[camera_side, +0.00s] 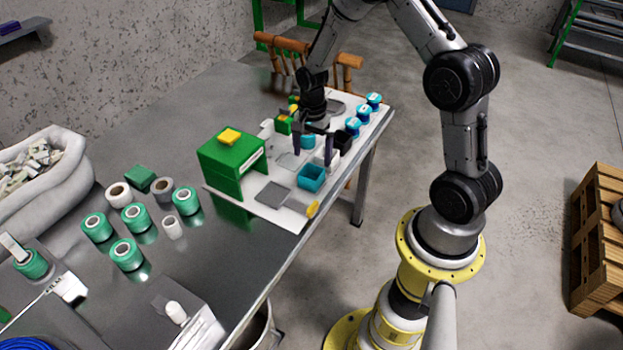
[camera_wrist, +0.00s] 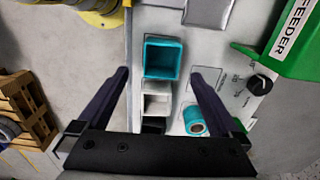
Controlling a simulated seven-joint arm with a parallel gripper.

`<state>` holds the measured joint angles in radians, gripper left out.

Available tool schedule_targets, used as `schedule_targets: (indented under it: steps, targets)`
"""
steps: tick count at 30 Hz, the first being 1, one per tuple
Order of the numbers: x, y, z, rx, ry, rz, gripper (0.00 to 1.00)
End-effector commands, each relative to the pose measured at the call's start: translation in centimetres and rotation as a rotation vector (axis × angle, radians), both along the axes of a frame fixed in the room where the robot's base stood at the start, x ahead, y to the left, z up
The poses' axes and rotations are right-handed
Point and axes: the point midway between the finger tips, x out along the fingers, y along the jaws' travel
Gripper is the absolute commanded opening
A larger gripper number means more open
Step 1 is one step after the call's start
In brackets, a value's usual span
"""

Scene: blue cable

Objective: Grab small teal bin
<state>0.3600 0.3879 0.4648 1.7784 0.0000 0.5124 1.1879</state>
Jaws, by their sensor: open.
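The small teal bin (camera_side: 311,178) is an open square box on the white board near its front right edge. In the wrist view the teal bin (camera_wrist: 162,59) lies ahead between the lines of my two fingers, at the end of a row with a white bin and a black bin. My gripper (camera_side: 313,154) is open and empty, with its dark fingers pointing down above the board behind the teal bin. In the wrist view the fingers of my gripper (camera_wrist: 159,72) are spread on both sides of the bin row. I cannot tell the exact height above the bins.
A white bin (camera_wrist: 156,101) and a black bin (camera_wrist: 153,125) stand beside the teal bin. A teal spool (camera_wrist: 195,121) is near my right finger. A green feeder (camera_side: 232,162) stands on the board's left. Several blue-capped spools line the board's far right edge.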

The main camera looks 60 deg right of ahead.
Motion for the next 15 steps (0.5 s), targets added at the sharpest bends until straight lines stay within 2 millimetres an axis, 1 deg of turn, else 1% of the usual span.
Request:
schedule_targets:
  steps: [1, 3, 6, 11, 14, 15]
  targets:
    - [-0.1, 0.0, -1.0, 0.001, 0.003, 0.001, 1.00]
    - [0.0, 0.0, -2.0, 0.001, 0.001, 0.001, 1.00]
    - [0.0, 0.0, -3.1, 0.000, 0.000, 0.001, 1.00]
    - [0.0, 0.0, -3.9, 0.000, 0.000, 0.001, 1.00]
    - [0.1, 0.0, -5.1, 0.001, 0.001, 0.001, 1.00]
    - [0.1, -0.1, -5.7, 0.001, 0.003, 0.001, 1.00]
